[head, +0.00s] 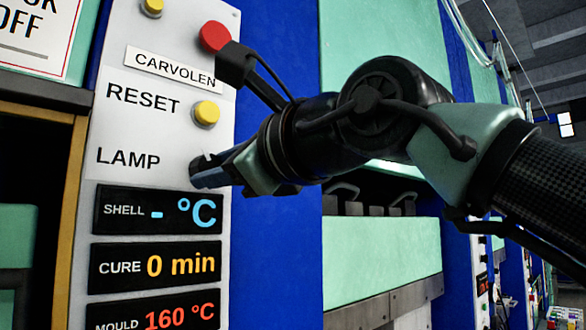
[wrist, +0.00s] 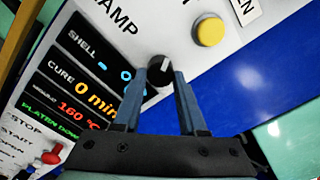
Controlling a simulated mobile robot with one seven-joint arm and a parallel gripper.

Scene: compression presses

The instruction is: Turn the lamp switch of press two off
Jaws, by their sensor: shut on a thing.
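The lamp switch (wrist: 159,69) is a small round black knob with a pale mark, beside the LAMP label (head: 128,158) on a white control panel (head: 150,110). My gripper (wrist: 160,77) has its two blue-grey fingers on either side of the knob and is shut on it. In the head view my gripper (head: 201,173) reaches in from the right and hides most of the knob. The knob's setting is hard to read. No press number shows on this panel; its name plate (head: 175,67) reads CARVOLEN.
A yellow RESET button (head: 206,113) sits just above my gripper, and a red button (head: 214,36) higher up. SHELL, CURE and MOULD displays (head: 155,267) lie below. A red-knobbed control (wrist: 51,155) shows lower on the panel. A blue post (head: 270,250) stands right of the panel.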

